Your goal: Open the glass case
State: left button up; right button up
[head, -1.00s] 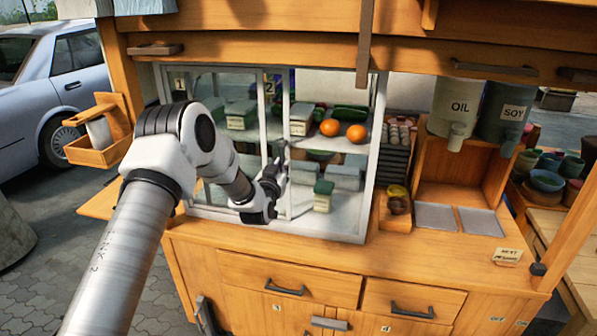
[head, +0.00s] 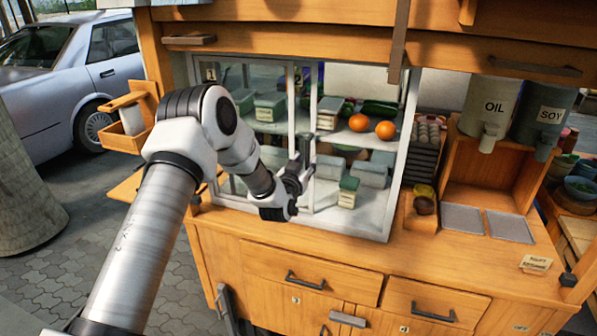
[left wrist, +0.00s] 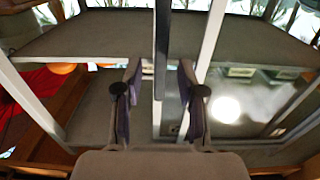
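The glass case (head: 391,180) has a white frame and stands on the wooden counter, with green and grey boxes, oranges and vegetables inside. Number labels 1 (head: 211,75) and 2 (head: 296,78) mark its glass panels. Two upright frame posts stand close together near its middle; I cannot tell how far the panels stand open. My left gripper (head: 303,177) is in front of these posts, at about mid-height. In the left wrist view its fingers (left wrist: 159,95) are apart, with a dark upright bar (left wrist: 162,45) showing in the gap. I cannot tell whether they touch it. My right gripper is out of view.
Right of the case are a stack of dark trays topped with eggs (head: 424,140), an oil dispenser (head: 488,105) and a soy dispenser (head: 542,115). Drawers (head: 300,275) lie below the counter.

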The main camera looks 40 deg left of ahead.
pick_arm(q)
jog(key=v, duration=1)
